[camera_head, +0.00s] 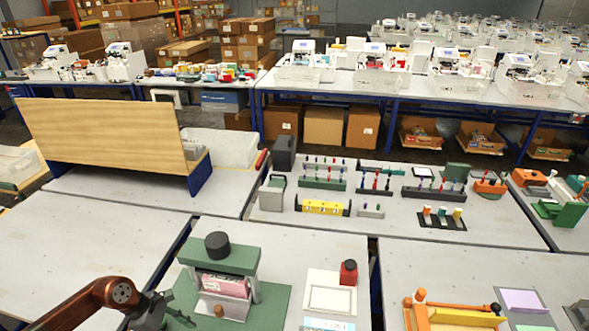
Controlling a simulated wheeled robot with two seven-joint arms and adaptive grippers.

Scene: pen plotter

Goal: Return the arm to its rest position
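My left arm comes in from the lower left with a copper-brown link. Its dark gripper (178,312) is at the bottom edge, by the left side of a green base plate (268,313). The gripper is partly cut off, so I cannot tell whether it is open or shut. No held object shows. On the plate stands a green and grey press-like device (222,262) with a black knob on top and a pink block inside it. My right gripper is not in view.
Right of the device, a white frame (330,297) lies with a red block (348,272) at its corner. An orange and yellow fixture (450,315) is at the lower right. A wooden panel (105,138) stands at the back left. The left table (80,250) is bare.

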